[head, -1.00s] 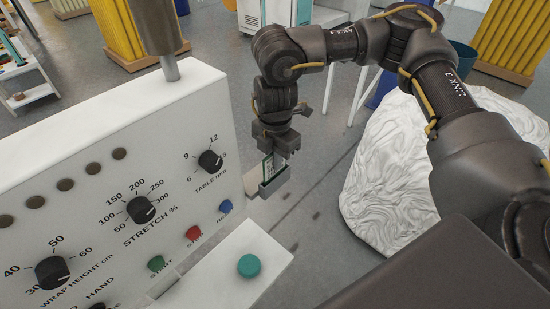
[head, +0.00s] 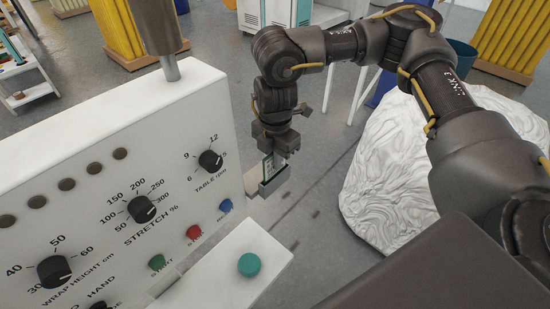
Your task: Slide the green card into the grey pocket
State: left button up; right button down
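My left gripper is not in view.
The white control panel (head: 100,180) with knobs and coloured buttons fills the left. A white ledge with a teal button (head: 249,264) juts out below. A white wrapped load (head: 390,160) stands to the right. Grey floor lies between.

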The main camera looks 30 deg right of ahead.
jog(key=shift+f+b, duration=0.35)
jog(key=shift+f, duration=0.3)
jog(key=c, duration=1.6)
grip_release()
jog(key=shift+o, duration=0.5)
jog(key=o, duration=0.3)
jog(key=shift+o, duration=0.2)
jog(key=shift+r, duration=0.1)
notch_tip(320, 180, up, 8)
jog(key=p, duration=0.7)
jog(key=shift+p, duration=0.3)
